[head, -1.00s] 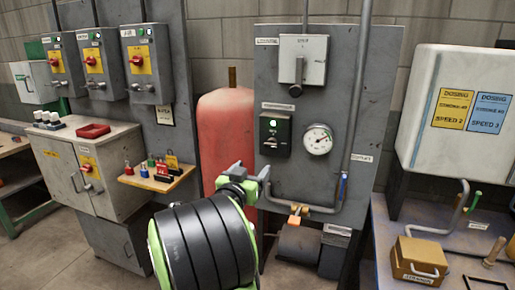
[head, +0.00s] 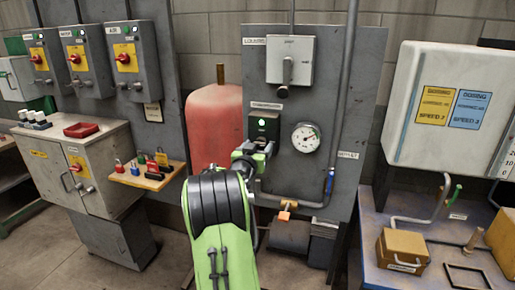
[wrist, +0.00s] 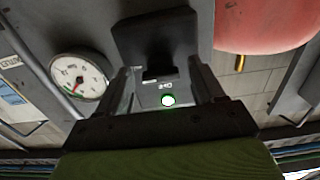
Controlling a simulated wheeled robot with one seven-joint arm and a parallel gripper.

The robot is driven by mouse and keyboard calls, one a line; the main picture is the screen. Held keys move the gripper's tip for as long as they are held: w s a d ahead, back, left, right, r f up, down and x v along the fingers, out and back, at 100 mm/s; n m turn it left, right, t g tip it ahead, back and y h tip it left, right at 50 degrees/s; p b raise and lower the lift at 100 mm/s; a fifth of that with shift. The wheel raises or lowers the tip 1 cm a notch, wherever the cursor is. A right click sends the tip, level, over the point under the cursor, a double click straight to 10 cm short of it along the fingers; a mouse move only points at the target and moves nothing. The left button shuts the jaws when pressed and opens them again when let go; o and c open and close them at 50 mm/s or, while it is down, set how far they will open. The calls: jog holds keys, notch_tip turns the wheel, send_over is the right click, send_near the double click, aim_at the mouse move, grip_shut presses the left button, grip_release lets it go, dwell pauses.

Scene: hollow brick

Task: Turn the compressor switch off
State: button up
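The compressor switch box (head: 263,125) is a dark box with a lit green lamp, mounted on the grey panel beside a round gauge. My gripper (head: 264,150) is at the lower part of this box and covers some of it. In the wrist view, which is turned over, the lit green lamp (wrist: 168,101) shows between my gripper's fingers (wrist: 162,82). The fingers stand apart. A black block-like part (wrist: 155,42), seemingly the switch's handle, is just beyond the fingertips. I cannot tell whether they touch it.
The gauge (head: 306,137) is close to the right of the box. A red tank (head: 214,125) stands to the left. A pipe with an orange-tagged valve (head: 286,210) runs below. Switch boxes with red knobs (head: 125,60) are at far left.

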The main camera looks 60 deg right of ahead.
jog(key=c, duration=0.9)
jog(key=shift+n, duration=0.3)
jog(key=n+b, duration=0.1)
jog(key=n, duration=0.2)
jog(key=shift+n, duration=0.4)
jog(key=n, duration=0.4)
jog(key=shift+s+n, duration=0.1)
jog(key=shift+n, duration=0.2)
jog(key=n+p, duration=0.1)
jog(key=n, duration=0.3)
jog(key=shift+r, duration=0.2)
jog(key=shift+n+p, duration=1.3)
jog(key=shift+n, duration=1.1)
